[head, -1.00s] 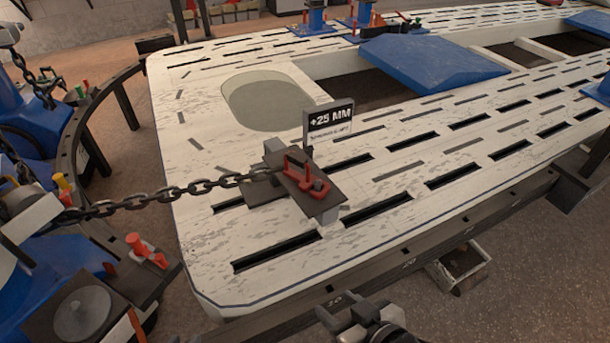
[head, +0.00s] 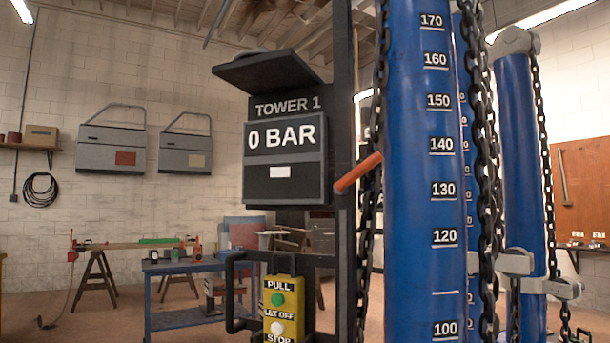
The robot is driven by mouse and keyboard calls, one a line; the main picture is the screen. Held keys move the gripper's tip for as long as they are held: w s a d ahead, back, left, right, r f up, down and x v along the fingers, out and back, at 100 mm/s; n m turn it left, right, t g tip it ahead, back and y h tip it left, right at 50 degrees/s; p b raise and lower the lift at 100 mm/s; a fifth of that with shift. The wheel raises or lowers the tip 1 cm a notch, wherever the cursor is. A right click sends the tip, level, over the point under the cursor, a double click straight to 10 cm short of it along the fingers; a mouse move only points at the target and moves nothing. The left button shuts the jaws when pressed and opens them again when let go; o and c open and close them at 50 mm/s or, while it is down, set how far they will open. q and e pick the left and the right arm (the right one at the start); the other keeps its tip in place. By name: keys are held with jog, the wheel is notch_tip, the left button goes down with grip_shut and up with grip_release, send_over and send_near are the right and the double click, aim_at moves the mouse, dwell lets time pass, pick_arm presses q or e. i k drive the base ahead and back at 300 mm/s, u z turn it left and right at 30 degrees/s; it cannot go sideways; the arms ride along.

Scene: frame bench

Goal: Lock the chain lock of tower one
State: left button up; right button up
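Tower one shows as a dark panel (head: 286,107) lettered "TOWER 1", with a gauge (head: 284,137) reading 0 BAR. To its right stands a blue column (head: 420,190) with a white number scale. Dark chains (head: 487,150) hang beside this column. An orange-red lever (head: 358,172) sticks out at a slant between the panel and the column. Grey brackets (head: 515,262) sit by the chains at lower right. I cannot tell which part is the chain lock or whether it is locked. Neither of my grippers is in view.
A yellow control box (head: 283,312) with PULL, LET OFF and STOP labels is below the panel, beside a dark handle bar (head: 232,300). A second blue column (head: 518,165) stands at right. A blue cart (head: 190,318) and a sawhorse bench (head: 100,270) are behind at left.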

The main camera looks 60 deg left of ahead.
aim_at(341, 188)
jog(key=u, duration=1)
jog(key=k, duration=1.35)
jog(key=z, duration=0.1)
jog(key=i, duration=0.5)
jog(key=u, duration=0.65)
jog(key=i, duration=0.95)
jog(key=z, duration=0.9)
jog(key=i, duration=0.5)
jog(key=z, duration=0.55)
